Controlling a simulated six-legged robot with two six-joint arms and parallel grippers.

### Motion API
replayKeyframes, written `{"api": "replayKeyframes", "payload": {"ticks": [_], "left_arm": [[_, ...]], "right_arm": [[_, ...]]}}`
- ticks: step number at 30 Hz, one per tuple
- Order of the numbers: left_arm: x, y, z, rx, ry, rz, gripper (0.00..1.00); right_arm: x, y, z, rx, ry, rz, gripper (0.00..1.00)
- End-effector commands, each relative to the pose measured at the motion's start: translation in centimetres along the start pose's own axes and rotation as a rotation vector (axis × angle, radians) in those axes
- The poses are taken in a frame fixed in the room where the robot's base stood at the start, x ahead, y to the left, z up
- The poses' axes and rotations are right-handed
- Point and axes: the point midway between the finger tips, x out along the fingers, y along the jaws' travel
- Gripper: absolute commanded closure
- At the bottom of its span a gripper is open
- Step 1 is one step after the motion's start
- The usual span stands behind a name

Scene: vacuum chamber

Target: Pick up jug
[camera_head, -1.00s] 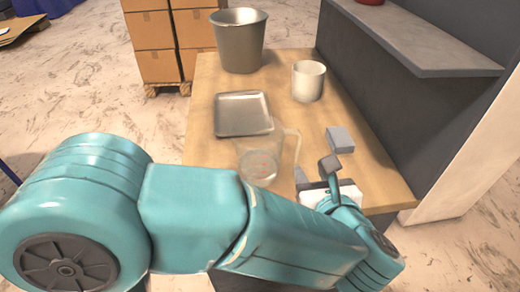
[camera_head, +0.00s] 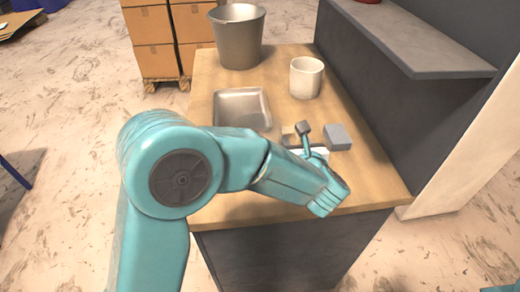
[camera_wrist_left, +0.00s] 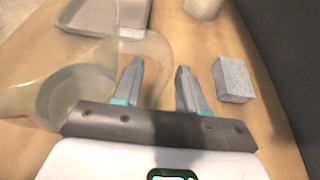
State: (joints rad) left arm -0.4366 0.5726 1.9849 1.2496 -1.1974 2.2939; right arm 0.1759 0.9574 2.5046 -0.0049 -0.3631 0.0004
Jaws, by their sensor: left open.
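The clear see-through jug (camera_wrist_left: 75,95) fills the left side of the left wrist view, with its curved handle toward my left gripper. My left gripper (camera_wrist_left: 160,68) is open, and the handle's outer curve shows between its two fingers; I cannot tell whether they touch it. In the head view my left gripper (camera_head: 291,134) is low over the table, and my left arm hides the jug. My right gripper is not in view.
A grey block (camera_wrist_left: 232,80) lies just right of the gripper on the wooden table (camera_head: 345,185). A metal tray (camera_head: 242,92), a white cup (camera_head: 306,78) and a metal bucket (camera_head: 238,40) stand farther back. A dark shelf unit (camera_head: 425,55) borders the right side.

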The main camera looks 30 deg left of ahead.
Motion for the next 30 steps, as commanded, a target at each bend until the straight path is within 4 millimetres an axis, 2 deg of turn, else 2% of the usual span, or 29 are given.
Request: {"api": "replayKeyframes", "payload": {"ticks": [5,6,8,9,10,23,30], "left_arm": [[0.1,0.0,0.0,0.000,0.000,-0.001,0.59],[0.1,0.0,0.0,0.000,0.000,-0.001,0.62],[0.1,0.0,0.0,0.000,0.000,-0.001,0.82],[0.1,0.0,0.0,0.000,0.000,-0.001,0.95],[0.1,0.0,0.0,0.000,0.000,-0.001,1.00],[0.0,-0.1,0.1,-0.002,0.000,-0.002,1.00],[-0.4,-0.1,1.2,-0.003,-0.002,-0.002,1.00]], "right_arm": [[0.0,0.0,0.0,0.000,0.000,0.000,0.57],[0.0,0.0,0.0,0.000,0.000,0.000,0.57],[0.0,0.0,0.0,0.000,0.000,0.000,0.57],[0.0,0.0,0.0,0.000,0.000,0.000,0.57],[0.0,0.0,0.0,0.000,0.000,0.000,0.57],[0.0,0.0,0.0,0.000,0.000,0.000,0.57],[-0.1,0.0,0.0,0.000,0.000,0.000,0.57]]}}
